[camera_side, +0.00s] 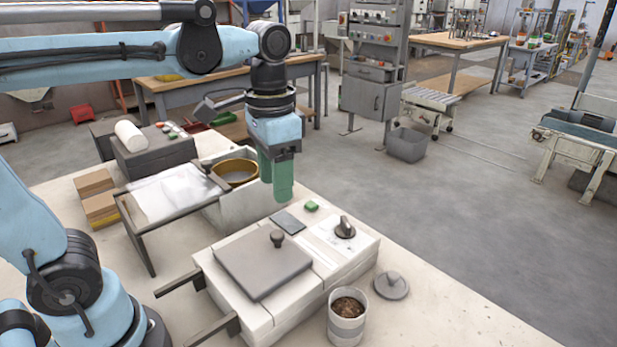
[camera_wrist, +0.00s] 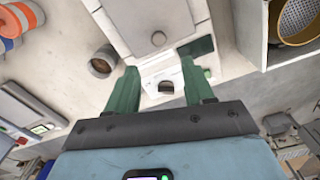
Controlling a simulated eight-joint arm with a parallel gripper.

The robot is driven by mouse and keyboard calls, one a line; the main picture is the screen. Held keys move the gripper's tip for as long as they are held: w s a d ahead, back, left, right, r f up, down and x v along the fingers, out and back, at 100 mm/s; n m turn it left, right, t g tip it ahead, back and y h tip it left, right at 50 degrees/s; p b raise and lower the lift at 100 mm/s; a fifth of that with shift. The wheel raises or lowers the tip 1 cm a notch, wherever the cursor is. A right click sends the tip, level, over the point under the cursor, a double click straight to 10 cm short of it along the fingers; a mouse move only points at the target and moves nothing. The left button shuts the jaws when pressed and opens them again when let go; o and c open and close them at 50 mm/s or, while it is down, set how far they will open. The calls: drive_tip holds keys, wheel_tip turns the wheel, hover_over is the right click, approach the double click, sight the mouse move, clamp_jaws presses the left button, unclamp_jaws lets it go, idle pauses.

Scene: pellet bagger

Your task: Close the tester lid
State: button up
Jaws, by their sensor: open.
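The tester (camera_side: 333,275) is a white box near the front edge of the bench. Its grey lid (camera_side: 255,265), with a dark round knob (camera_side: 277,238), lies about flat over the box's left part. I cannot tell whether it is fully seated. The lid knob also shows in the wrist view (camera_wrist: 158,39), beyond the fingertips. A panel on the box's right part carries a black rotary handle (camera_side: 345,228), a green button (camera_side: 311,206) and a dark plate. My gripper (camera_side: 277,198), with green fingers, is open and empty above and behind the tester; its spread fingers show in the wrist view (camera_wrist: 158,65).
A cup of brown pellets (camera_side: 347,312) and a small round grey lid (camera_side: 391,285) stand right of the tester. Dark bars (camera_side: 210,331) stick out at its left.

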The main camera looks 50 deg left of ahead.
drive_tip(key=shift+r, duration=1.3)
drive_tip(key=n+t, duration=0.3)
drive_tip(key=t, duration=0.4)
hover_over(265, 239)
wheel_tip(265, 239, down, 9)
drive_tip(key=shift+f, duration=0.2)
